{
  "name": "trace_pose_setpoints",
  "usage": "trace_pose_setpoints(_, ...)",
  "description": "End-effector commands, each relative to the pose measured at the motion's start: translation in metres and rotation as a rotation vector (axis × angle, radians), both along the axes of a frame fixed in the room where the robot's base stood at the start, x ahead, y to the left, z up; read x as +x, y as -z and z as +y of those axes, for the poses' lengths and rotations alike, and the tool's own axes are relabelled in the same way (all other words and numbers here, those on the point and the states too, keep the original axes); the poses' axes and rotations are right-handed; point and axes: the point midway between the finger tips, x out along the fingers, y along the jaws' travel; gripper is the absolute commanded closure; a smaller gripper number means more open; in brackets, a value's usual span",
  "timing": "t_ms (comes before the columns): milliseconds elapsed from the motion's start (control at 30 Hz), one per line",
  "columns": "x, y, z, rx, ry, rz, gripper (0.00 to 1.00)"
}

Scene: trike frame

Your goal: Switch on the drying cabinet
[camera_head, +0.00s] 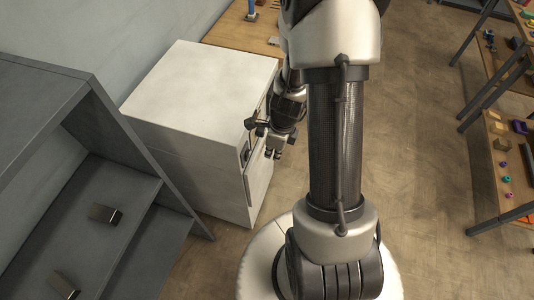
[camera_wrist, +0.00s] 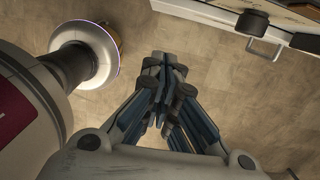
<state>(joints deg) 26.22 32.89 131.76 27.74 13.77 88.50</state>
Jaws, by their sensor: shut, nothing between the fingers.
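The drying cabinet (camera_head: 200,85) is a white box against the wall at left centre in the head view. Its front faces right and is seen at a steep angle, partly hidden by my arm. A dark panel (camera_head: 245,152) shows on the front. In the wrist view, the cabinet's pale front edge is at the top right, with a metal handle (camera_wrist: 265,50) and a dark round knob-like part (camera_wrist: 252,22). My gripper (camera_head: 273,154) is in front of the cabinet, pointing down. In the wrist view my gripper (camera_wrist: 165,72) is shut and empty, apart from the handle.
A grey shelf unit (camera_head: 45,90) with small metal-and-dark blocks (camera_head: 103,214) stands at the near left. A wooden bench (camera_head: 243,30) is behind the cabinet. Racks with small coloured parts (camera_head: 505,145) stand at right. The floor (camera_head: 430,140) between is clear.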

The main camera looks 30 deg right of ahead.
Motion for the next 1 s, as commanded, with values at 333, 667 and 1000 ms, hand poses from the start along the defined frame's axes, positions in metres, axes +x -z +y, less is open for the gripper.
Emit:
trace_pose_setpoints(333,-0.013,-0.043,-0.01,0.0,0.001,0.0,1.0)
trace_pose_setpoints(667,-0.014,-0.044,-0.01,0.001,0.0,0.002,1.0)
trace_pose_setpoints(1000,-0.012,-0.048,-0.008,-0.002,-0.026,-0.006,1.0)
